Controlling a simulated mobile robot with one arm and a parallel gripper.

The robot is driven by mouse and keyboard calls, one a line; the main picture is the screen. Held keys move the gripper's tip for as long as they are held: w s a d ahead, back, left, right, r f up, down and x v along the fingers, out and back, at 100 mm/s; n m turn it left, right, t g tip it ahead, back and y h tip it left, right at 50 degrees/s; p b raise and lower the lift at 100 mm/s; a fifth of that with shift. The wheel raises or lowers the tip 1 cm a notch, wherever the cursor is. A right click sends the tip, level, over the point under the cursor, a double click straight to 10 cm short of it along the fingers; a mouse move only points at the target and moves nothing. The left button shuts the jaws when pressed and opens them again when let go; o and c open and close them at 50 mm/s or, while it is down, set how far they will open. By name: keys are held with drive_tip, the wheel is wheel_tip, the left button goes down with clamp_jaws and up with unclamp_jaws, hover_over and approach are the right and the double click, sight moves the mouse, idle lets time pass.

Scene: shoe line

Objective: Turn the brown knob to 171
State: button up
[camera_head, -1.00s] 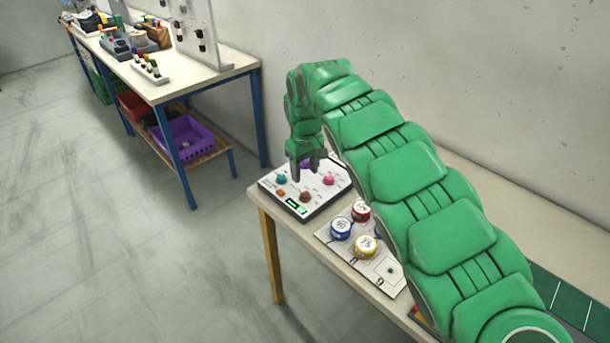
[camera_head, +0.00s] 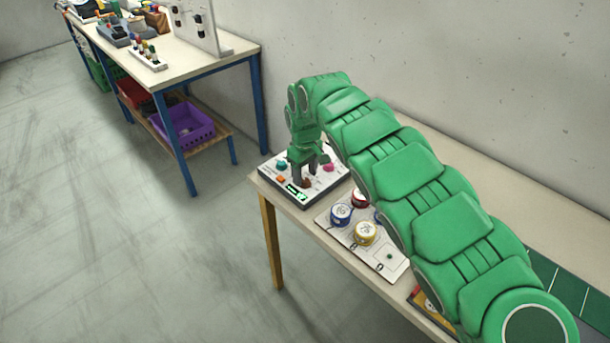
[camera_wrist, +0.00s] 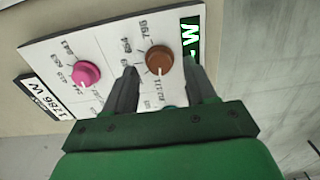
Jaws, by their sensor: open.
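The brown knob (camera_wrist: 159,60) sits on the white control panel (camera_wrist: 105,42), with a printed number scale around it. In the wrist view its white pointer line points towards the bottom of the picture. My gripper (camera_wrist: 166,72) is open, with one finger on each side of the knob; I cannot tell whether they touch it. In the head view my gripper (camera_head: 302,178) reaches down over the panel, and the brown knob (camera_head: 306,183) is partly hidden by the fingers. A green lit display (camera_wrist: 190,36) is at the panel's edge, its digits partly hidden by a finger.
A pink knob (camera_wrist: 87,74) is beside the brown one, and a teal knob (camera_head: 282,165) is on the same panel. A board (camera_head: 335,239) with several round coloured pieces lies close to the panel. Another table (camera_head: 185,70) stands at the back left.

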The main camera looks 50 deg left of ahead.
drive_tip(key=shift+f, duration=0.65)
drive_tip(key=shift+c, duration=0.3)
clamp_jaws()
drive_tip(key=shift+m, duration=0.7)
